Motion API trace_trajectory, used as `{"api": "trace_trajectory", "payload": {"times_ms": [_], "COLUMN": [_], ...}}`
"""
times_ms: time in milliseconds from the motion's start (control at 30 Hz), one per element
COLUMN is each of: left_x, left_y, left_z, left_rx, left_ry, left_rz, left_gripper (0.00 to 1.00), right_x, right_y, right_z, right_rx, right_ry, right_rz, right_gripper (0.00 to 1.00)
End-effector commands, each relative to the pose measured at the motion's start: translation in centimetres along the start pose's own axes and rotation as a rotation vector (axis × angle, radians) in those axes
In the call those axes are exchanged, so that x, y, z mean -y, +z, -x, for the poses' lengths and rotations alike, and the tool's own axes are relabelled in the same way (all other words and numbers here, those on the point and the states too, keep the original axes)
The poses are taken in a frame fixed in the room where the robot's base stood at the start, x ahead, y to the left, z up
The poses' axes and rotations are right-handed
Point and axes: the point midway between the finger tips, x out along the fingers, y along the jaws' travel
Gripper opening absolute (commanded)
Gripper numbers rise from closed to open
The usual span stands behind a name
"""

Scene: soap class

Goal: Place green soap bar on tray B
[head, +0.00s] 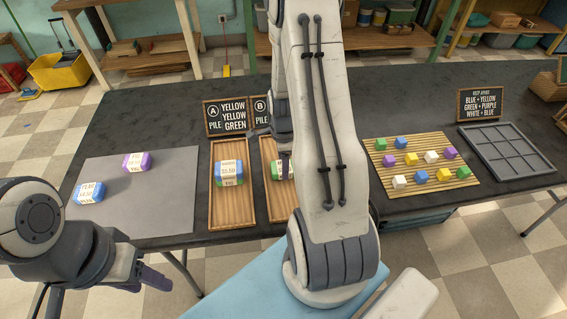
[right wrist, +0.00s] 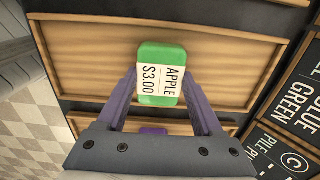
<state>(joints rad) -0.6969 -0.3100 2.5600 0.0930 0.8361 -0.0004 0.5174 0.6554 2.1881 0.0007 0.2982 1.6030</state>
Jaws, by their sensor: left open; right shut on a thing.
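The green soap bar (right wrist: 160,88) with a white "APPLE $3.00" label is between the purple fingers of my right gripper (right wrist: 160,80), which is shut on it. In the head view the green soap (head: 275,170) shows partly behind my right arm, at the wooden tray B (head: 268,218). In the right wrist view the tray (right wrist: 85,58) lies behind the bar; whether the bar touches it I cannot tell. The sign with "B" (head: 261,106) stands behind the tray, mostly hidden by my arm. My left gripper (head: 155,283) is open and empty at the lower left.
Tray A (head: 232,212) holds a labelled blue and green stack. A grey mat (head: 130,215) carries a purple soap (head: 138,161) and a blue soap (head: 88,193). A slatted mat (head: 385,160) with coloured cubes and a grey divided tray (head: 507,152) are at right. My right arm hides the middle.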

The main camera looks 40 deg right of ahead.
Motion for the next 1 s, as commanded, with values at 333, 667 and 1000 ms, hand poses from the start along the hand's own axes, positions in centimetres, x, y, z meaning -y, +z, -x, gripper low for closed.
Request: {"api": "trace_trajectory", "payload": {"times_ms": [333, 667, 1000], "left_x": [0.0, 0.0, 0.0], "left_y": [0.0, 0.0, 0.0], "left_z": [-0.2, 0.1, 0.4], "left_rx": [0.0, 0.0, 0.0], "left_ry": [0.0, 0.0, 0.0], "left_rz": [0.0, 0.0, 0.0], "left_gripper": [0.5, 0.5, 0.5], "right_x": [0.0, 0.1, 0.1], "right_y": [0.0, 0.0, 0.0], "right_z": [-0.3, 0.5, 7.3], "right_rx": [0.0, 0.0, 0.0], "right_ry": [0.0, -0.003, -0.007], "right_rz": [0.0, 0.0, 0.0], "right_gripper": [0.98, 0.98, 0.98]}}
